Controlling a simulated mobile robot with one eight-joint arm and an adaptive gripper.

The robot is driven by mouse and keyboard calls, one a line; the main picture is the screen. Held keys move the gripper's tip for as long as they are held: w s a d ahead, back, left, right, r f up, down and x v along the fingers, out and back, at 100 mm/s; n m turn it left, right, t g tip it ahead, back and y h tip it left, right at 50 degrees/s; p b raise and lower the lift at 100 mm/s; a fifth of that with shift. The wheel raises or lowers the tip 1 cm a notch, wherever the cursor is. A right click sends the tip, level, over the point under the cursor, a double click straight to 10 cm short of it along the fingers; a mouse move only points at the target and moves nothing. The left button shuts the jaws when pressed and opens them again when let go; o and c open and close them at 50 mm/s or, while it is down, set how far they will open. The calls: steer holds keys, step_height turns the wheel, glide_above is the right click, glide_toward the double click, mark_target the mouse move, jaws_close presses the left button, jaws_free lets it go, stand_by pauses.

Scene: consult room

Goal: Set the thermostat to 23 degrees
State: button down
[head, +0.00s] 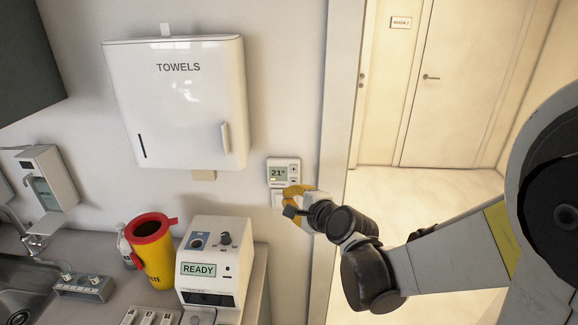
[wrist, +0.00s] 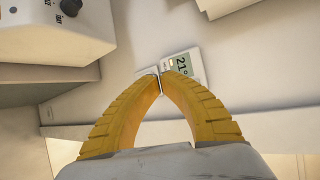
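The thermostat (head: 283,172) is a small white box on the wall below and right of the towel dispenser. Its screen reads 21°, and small buttons sit to the right of the screen. In the wrist view the thermostat (wrist: 186,63) appears rotated, with 21° on its screen, just beyond my fingertips. My gripper (head: 294,196) is at the lower part of the thermostat in the head view. Whether the tips touch the thermostat cannot be told.
A white towel dispenser (head: 178,102) hangs above left. Below are a device reading READY (head: 212,265), a yellow waste bin with a red rim (head: 153,252) and the counter (head: 95,240). The door frame (head: 338,130) stands close on the right, with an open passage beyond.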

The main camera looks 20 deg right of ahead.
mark_target(287, 174)
steer(key=shift+w+d+b, duration=0.1)
steer(key=shift+w+d, duration=0.35)
steer(key=shift+w, duration=1)
steer(key=shift+w+d+b, duration=0.1)
steer(key=shift+w+d, duration=0.35)
steer(key=shift+w, duration=0.95)
steer(key=shift+w+d+b, duration=0.1)
steer(key=shift+w+d, duration=0.35)
steer(key=shift+w, duration=1)
steer(key=shift+w, duration=0.15)
steer(key=shift+w+d, duration=0.1)
steer(key=shift+w, duration=0.15)
steer(key=shift+w+d, duration=0.1)
steer(key=shift+w, duration=0.2)
steer(key=shift+s, duration=0.15)
steer(key=shift+s+a+b, duration=0.25)
steer(key=shift+s+b, duration=0.05)
steer(key=shift+s, duration=0.25)
steer(key=s, duration=0.1)
steer(key=s+a, duration=0.1)
steer(key=s, duration=0.2)
steer(key=shift+s+a, duration=0.25)
steer(key=shift+s, duration=0.15)
